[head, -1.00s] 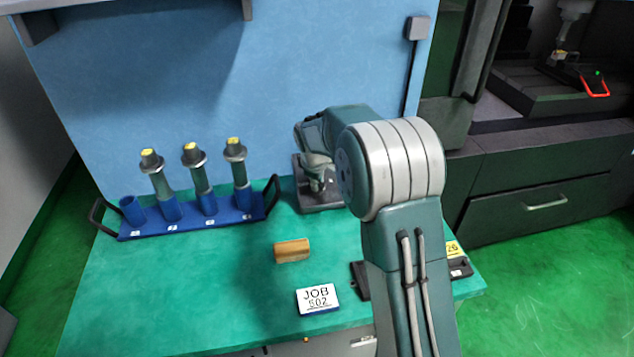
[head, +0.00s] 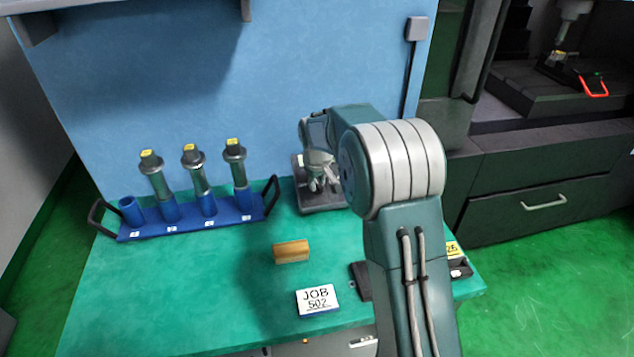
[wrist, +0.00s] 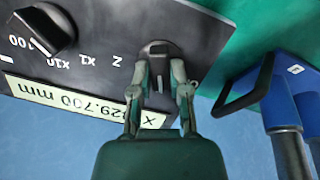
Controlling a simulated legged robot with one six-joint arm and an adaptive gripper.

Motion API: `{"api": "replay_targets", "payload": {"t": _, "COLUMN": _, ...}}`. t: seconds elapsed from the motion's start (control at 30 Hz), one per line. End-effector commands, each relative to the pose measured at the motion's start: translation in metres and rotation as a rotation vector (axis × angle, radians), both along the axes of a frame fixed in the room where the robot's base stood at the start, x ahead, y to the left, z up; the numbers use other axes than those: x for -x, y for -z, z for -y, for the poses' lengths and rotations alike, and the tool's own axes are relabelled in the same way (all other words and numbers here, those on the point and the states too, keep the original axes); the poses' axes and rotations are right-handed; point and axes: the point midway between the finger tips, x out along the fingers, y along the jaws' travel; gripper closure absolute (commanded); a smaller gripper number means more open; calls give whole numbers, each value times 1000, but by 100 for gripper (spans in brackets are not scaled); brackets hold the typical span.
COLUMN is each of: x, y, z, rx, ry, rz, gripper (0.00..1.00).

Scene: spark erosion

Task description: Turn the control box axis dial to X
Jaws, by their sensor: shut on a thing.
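The dark control box (head: 312,207) stands at the back of the green bench, partly hidden behind my arm in the head view. In the wrist view its face (wrist: 95,30) appears upside down, with a Z mark, a step dial (wrist: 42,32) marked x1, x10 and 100, and a readout (wrist: 80,102) beginning with X. My gripper (wrist: 160,85) is at the axis dial (wrist: 158,50), shut on it with one finger on each side. The fingers hide part of the dial and its other marks, so I cannot tell its setting. My gripper also shows in the head view (head: 322,184).
A blue rack (head: 190,226) with several tool holders stands left of the box and shows at the wrist view's right. A wooden block (head: 291,252) and a JOB 502 card (head: 317,299) lie in front. A blue panel (head: 230,90) rises behind the bench.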

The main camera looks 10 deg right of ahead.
Motion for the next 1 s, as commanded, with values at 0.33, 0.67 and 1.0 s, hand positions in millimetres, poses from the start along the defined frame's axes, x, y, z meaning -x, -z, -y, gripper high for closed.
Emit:
{"api": "replay_targets", "payload": {"t": 0.33, "x": 3, "y": 6, "z": 0, "rx": 0, "ry": 0, "rz": -13, "gripper": 43}}
{"api": "replay_targets", "payload": {"t": 0.67, "x": 2, "y": 3, "z": 0, "rx": 1, "ry": -1, "rz": -6, "gripper": 43}}
{"api": "replay_targets", "payload": {"t": 1.0, "x": 11, "y": -41, "z": -3, "rx": 1, "ry": -1, "rz": -1, "gripper": 43}}
